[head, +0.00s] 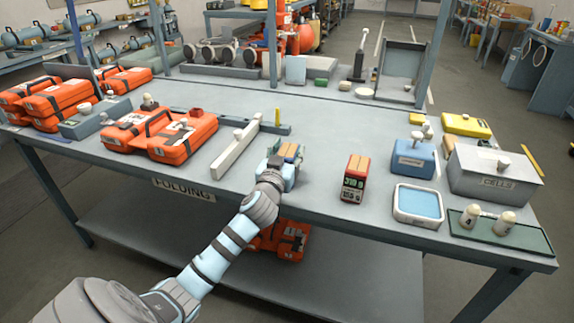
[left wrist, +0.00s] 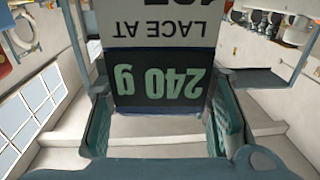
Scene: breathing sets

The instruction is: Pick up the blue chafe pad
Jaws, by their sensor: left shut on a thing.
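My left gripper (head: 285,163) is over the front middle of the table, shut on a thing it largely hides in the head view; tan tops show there. In the left wrist view, a dark panel with upside-down green "240 g" (left wrist: 160,84) and a white label above it stands between the green fingers. A flat light-blue square (head: 418,203) lies in a white-rimmed tray to the right of the gripper. A smaller light-blue block (head: 296,69) stands at the back. I cannot tell which blue thing is the chafe pad. My right gripper is not in view.
A red meter (head: 353,178) stands close right of the gripper. A long white bar (head: 237,148) and orange cases (head: 182,139) are to its left. A blue box (head: 413,158), a grey CELLS box (head: 495,172) and a green mat (head: 502,236) crowd the right end.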

